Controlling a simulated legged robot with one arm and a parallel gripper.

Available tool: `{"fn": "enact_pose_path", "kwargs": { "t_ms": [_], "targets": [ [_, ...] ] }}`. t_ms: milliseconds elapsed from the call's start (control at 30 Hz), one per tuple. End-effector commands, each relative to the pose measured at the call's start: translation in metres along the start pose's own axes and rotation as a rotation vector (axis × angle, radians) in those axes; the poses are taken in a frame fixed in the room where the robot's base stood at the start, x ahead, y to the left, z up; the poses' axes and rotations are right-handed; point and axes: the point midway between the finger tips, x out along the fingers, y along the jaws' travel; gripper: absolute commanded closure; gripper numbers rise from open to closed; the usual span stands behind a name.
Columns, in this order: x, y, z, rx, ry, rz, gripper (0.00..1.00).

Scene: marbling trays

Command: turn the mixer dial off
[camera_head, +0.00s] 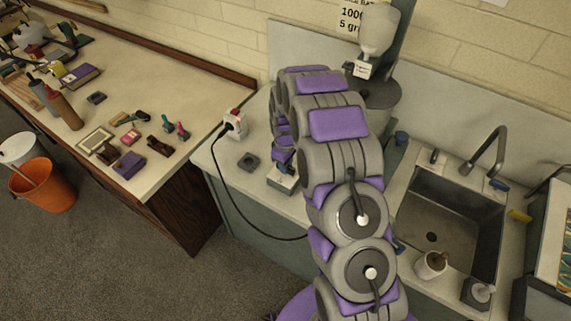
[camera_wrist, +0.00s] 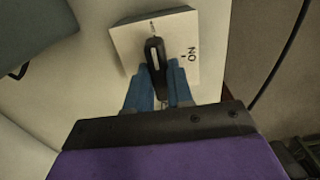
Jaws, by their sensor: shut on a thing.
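The mixer dial (camera_wrist: 154,58) is a dark knob with a pale line on a white plate (camera_wrist: 129,40). In the wrist view the letters "NO" show to the right of the knob, turned on their side, with a short mark beside them. The knob's line runs roughly up and down the picture, toward a mark at the plate's top. My gripper (camera_wrist: 159,75) has blue fingers, shut on the lower part of the knob. In the head view my arm hides most of the dial; a pale box (camera_head: 283,182) shows at the gripper's end.
A sink (camera_head: 440,235) with a faucet lies right of my arm. A white plug unit (camera_head: 235,125) with a black cord stands left on the counter, near a small dark block (camera_head: 249,161). A cluttered wooden bench (camera_head: 130,100) is farther left.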

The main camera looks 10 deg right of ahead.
Motion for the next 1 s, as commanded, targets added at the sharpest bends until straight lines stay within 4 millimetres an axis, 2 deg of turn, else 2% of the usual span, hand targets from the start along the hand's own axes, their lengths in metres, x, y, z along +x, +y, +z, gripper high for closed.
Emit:
{"fn": "enact_pose_path", "kwargs": {
  "t_ms": [233,267,533,833,1000],
  "targets": [
    [-0.003,0.003,-0.003,0.0,0.009,0.008,1.0],
    [-0.003,0.003,-0.003,0.0,0.009,0.008,0.78],
    [-0.002,0.001,-0.001,0.001,0.005,0.004,0.53],
    [-0.005,0.001,-0.001,0.001,0.004,0.003,0.53],
    [-0.026,0.0,-0.001,0.001,0.003,0.003,0.53]
  ]
}}
